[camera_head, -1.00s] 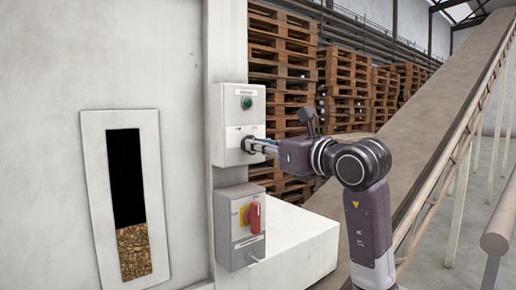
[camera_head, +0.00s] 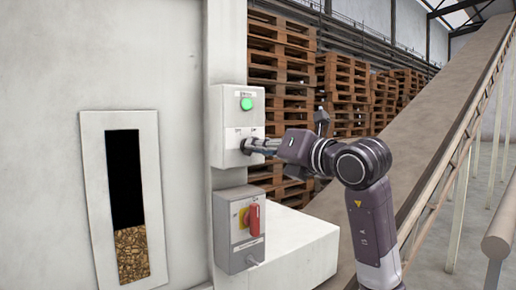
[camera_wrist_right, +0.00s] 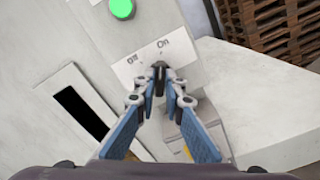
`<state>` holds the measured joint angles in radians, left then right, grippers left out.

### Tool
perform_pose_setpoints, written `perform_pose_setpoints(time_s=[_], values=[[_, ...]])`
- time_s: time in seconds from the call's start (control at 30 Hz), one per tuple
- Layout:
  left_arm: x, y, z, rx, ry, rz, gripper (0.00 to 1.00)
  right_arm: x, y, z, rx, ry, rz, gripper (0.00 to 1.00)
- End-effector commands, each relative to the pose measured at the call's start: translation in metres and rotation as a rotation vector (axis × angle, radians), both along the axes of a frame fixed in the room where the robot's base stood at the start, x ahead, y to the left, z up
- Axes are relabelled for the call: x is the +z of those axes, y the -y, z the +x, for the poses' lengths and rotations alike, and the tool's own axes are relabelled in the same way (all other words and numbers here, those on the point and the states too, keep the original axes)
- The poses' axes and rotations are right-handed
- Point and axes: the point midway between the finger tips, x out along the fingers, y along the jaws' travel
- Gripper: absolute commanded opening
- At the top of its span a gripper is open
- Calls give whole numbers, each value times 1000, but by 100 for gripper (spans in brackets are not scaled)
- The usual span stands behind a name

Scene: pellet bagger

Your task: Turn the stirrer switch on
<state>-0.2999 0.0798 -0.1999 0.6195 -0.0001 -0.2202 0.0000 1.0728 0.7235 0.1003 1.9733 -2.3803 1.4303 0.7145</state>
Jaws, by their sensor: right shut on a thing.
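The stirrer switch box (camera_head: 218,125) is a light grey box on the edge of the white wall panel. Its green lamp (camera_head: 247,104) is lit bright, and it also glows in the right wrist view (camera_wrist_right: 122,8). Below the lamp, a white label (camera_wrist_right: 150,58) reads Off and On. The dark switch knob (camera_wrist_right: 158,70) sits at the lower edge of this label. My right gripper (camera_head: 248,146) is shut on the knob, with its fingers on both sides of it in the right wrist view (camera_wrist_right: 161,88). The fingers partly hide the knob. My left gripper is not in view.
A second grey box (camera_head: 226,232) with a red rotary handle (camera_head: 253,219) on yellow is just below. A window (camera_head: 132,255) at left shows pellets. A sloping conveyor (camera_head: 425,135) rises at right, and stacked pallets (camera_head: 340,95) stand behind.

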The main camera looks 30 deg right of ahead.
Motion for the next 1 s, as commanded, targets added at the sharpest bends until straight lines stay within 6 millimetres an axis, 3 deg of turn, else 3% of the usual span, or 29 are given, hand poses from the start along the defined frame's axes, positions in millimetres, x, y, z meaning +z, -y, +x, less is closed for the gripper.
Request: perform_pose_setpoints(time_s=[0.4,0.43,0.57,0.87,1.0], values=[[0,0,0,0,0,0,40,0,0,0,-1,-1,9,0],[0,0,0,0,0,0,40,0,0,0,0,-1,9,12],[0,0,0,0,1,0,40,0,0,0,0,-1,9,27],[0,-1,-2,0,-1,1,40,0,0,-1,-1,0,7,27],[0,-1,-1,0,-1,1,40,0,2,-15,-2,2,6,27]])
